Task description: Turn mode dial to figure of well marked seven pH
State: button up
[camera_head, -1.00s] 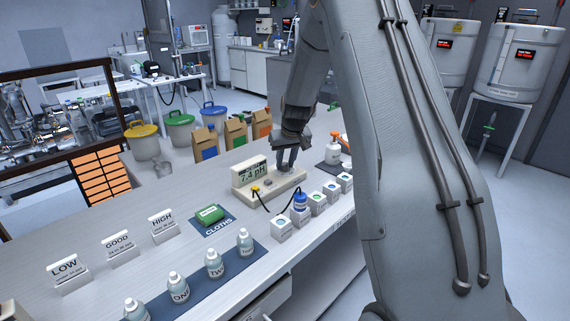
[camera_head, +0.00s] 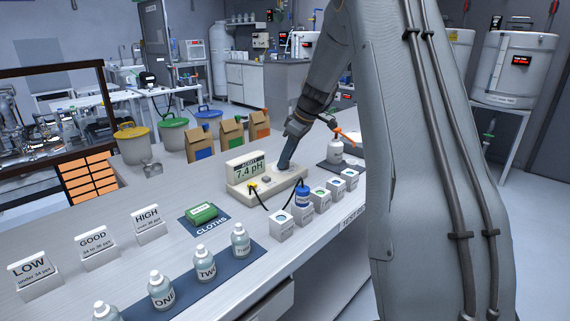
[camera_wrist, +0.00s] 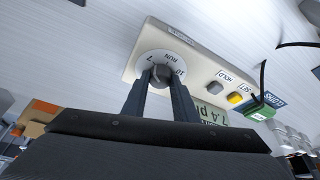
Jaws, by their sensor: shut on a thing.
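The meter (camera_head: 262,182) is a cream box with a raised display reading 7.4 pH. Its mode dial (camera_wrist: 161,73) shows in the wrist view as a dark knob on a white disc marked 7, RUN and 10. My gripper (camera_wrist: 160,82) is shut on the knob, one finger on each side. I cannot tell which mark the knob points at. In the head view my gripper (camera_head: 285,166) comes down on the meter's right part and hides the dial. Several white wells (camera_head: 282,228) stand in front of the meter; their marks are too small to read. A blue-capped probe (camera_head: 303,197) stands at one well.
A grey HOLD button (camera_wrist: 213,87) and a yellow SET button (camera_wrist: 235,98) sit beside the dial. A dark cable runs from the meter towards the probe. A spray bottle (camera_head: 335,150) stands behind the wells. A green cloth (camera_head: 201,213) and labelled bottles (camera_head: 205,262) are to the left.

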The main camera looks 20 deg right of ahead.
jog(key=shift+n+b, duration=0.3)
jog(key=shift+n, duration=0.2)
jog(key=shift+g, duration=0.3)
jog(key=o, duration=1.1)
jog(key=shift+c, duration=0.2)
jog(key=shift+d+r, duration=0.1)
jog(key=shift+r, duration=0.05)
jog(key=b+v, duration=0.1)
jog(key=v, duration=0.6)
jog(key=shift+r, duration=0.25)
jog(key=shift+s+d+r, duration=0.1)
